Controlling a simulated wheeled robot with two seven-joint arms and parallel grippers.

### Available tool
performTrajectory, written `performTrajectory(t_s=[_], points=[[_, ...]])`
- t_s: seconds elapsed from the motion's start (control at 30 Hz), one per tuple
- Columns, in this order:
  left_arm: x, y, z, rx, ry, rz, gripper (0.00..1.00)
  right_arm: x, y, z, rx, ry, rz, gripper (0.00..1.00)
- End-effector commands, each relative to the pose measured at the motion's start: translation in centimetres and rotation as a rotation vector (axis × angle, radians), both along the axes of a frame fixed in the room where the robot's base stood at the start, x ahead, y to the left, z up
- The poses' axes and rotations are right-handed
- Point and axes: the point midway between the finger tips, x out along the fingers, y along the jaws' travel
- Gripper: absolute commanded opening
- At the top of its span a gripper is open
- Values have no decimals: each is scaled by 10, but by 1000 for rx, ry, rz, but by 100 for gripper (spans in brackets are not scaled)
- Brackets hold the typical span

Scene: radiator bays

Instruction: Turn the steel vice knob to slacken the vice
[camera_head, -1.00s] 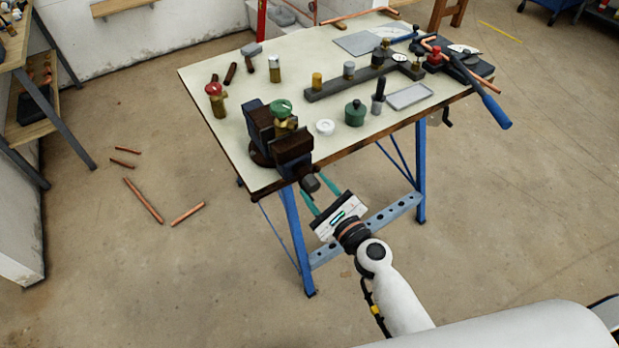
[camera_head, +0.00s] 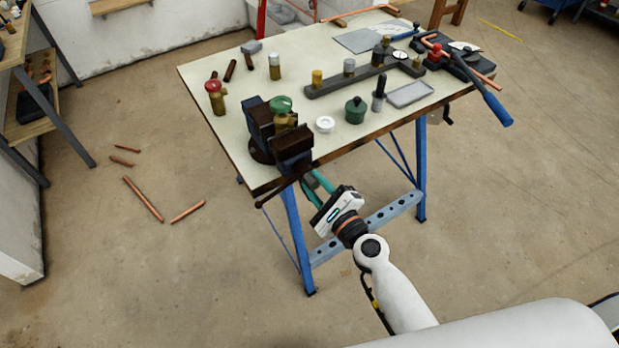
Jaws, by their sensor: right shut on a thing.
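The dark steel vice (camera_head: 291,150) is mounted at the table's near left corner. A brass valve with a green handwheel (camera_head: 281,105) sits at its jaws. The vice knob (camera_head: 309,184) sticks out from the vice's near side, below the table edge, and is partly hidden by the teal fingers. A thin dark bar (camera_head: 272,197) reaches from it down to the left. My right gripper (camera_head: 313,182) has come in from the lower right and is shut on the knob. My left gripper is not in view.
The worktable (camera_head: 235,130) bears a red-handled valve (camera_head: 214,95), a green pot (camera_head: 355,110), a white ring (camera_head: 325,124) and a grey tray (camera_head: 410,93). Its blue legs (camera_head: 292,240) stand close to my right arm. Copper pipe pieces (camera_head: 143,199) lie on the floor at left.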

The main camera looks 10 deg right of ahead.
Motion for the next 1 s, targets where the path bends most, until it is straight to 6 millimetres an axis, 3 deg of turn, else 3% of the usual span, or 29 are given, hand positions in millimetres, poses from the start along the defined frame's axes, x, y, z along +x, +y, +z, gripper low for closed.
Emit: performTrajectory(t_s=[0.07,0.27,0.7,0.83,1.0], points=[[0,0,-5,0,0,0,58,0,0,-1,-222,-83,2,0],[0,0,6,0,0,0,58,0,-1,3,-768,-280,3,0],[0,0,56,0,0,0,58,1,0,7,-1921,-698,-1,0],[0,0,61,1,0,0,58,1,0,5,-2173,-790,-5,0],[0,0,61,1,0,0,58,2,0,3,-2270,-826,-7,0]])
